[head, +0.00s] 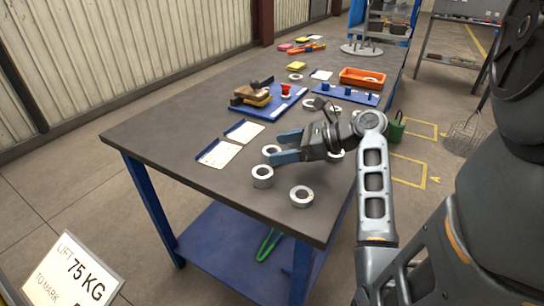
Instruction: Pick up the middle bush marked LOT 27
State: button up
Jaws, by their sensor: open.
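Several grey-white ring-shaped bushes lie on the dark workbench (150,125). One bush (267,150) shows partly between and just past my gripper's (277,147) fingertips. A taller bush (262,182) stands in front of it, and another bush (301,203) lies nearer the front edge. A further bush (337,155) is partly hidden behind my gripper. No LOT 27 mark can be read on any of them. My gripper is open, with its blue fingers apart and pointing left, low over the bench. I cannot tell its exact height or whether it touches a bush.
Two white cards (218,153) lie left of the bushes. A blue peg rack (346,95) and orange tray (362,77) are at the back right. The bench's left front is clear.

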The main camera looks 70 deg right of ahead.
aim_at(265, 151)
jog(key=x, duration=0.4)
jog(key=shift+d+f, duration=0.15)
jog(key=shift+d, duration=0.05)
jog(key=c, duration=1.2)
jog(key=shift+c, duration=0.4)
